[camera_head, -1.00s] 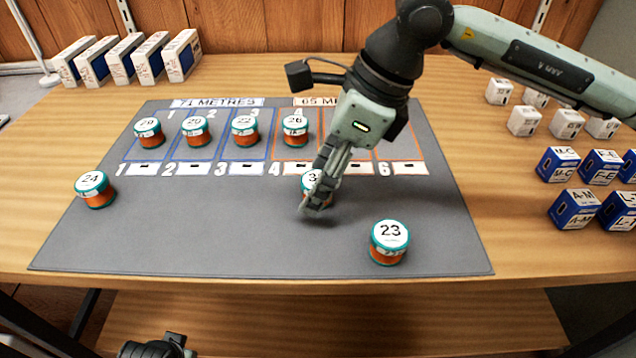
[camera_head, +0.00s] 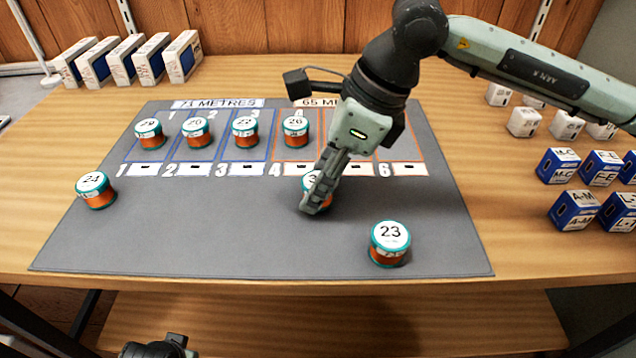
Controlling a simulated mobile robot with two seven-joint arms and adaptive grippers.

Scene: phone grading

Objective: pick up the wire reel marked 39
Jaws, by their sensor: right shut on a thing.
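The wire reel marked 39 (camera_head: 309,182) stands on the grey mat (camera_head: 230,235), below the slot label 4. Only a "3" shows on its white top; the rest is hidden behind my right gripper (camera_head: 315,203). My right gripper comes down from the upper right and is shut on this reel, its fingers over the reel's right and front sides. The reel appears upright and still at mat level. My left gripper (camera_head: 158,346) shows only in part at the bottom edge, below the table, away from the reels; its fingers cannot be made out.
Reel 23 (camera_head: 390,244) stands on the mat to the front right, reel 24 (camera_head: 95,190) at the far left. Several reels, among them reel 26 (camera_head: 296,132), stand in marked slots behind. White and blue boxes (camera_head: 557,165) are at right, upright cartons (camera_head: 140,58) at back left.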

